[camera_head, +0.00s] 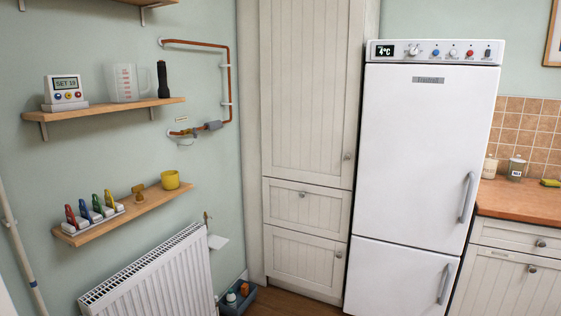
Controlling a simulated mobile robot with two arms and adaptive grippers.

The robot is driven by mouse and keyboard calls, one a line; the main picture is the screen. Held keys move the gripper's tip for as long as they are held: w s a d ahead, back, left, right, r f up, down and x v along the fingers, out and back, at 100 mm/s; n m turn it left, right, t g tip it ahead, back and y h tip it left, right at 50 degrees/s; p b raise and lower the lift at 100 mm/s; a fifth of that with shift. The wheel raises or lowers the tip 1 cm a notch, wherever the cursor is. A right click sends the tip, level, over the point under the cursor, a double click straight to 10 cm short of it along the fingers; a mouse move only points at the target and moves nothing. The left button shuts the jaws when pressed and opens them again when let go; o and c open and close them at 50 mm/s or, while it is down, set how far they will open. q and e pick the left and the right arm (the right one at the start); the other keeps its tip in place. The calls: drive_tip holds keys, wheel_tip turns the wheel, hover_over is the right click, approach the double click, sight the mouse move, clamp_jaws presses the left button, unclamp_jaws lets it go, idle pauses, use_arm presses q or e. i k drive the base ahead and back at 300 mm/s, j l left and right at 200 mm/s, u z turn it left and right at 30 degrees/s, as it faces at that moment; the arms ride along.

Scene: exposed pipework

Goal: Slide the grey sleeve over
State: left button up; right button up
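A grey sleeve (214,126) sits around the lower horizontal run of a copper pipe (228,75) on the left wall, close to the lower right bend. To its left, the pipe's end section (184,132) meets the wall; the detail there is too small to make out. A small tan label (181,119) is on the wall just above that section. Neither of my grippers is in view, and nothing is touching the sleeve.
A shelf (110,110) holding a thermostat-like box, a jug and a black torch is left of the pipe. A lower shelf (130,213) carries a yellow cup and coloured clips. A radiator (155,280) stands below. A tall cabinet (305,90) and fridge (420,150) are at right.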

sight(213, 125)
drive_tip(key=i+l+u, duration=0.75)
drive_tip(key=i+j+z, duration=0.1)
drive_tip(key=i, duration=0.65)
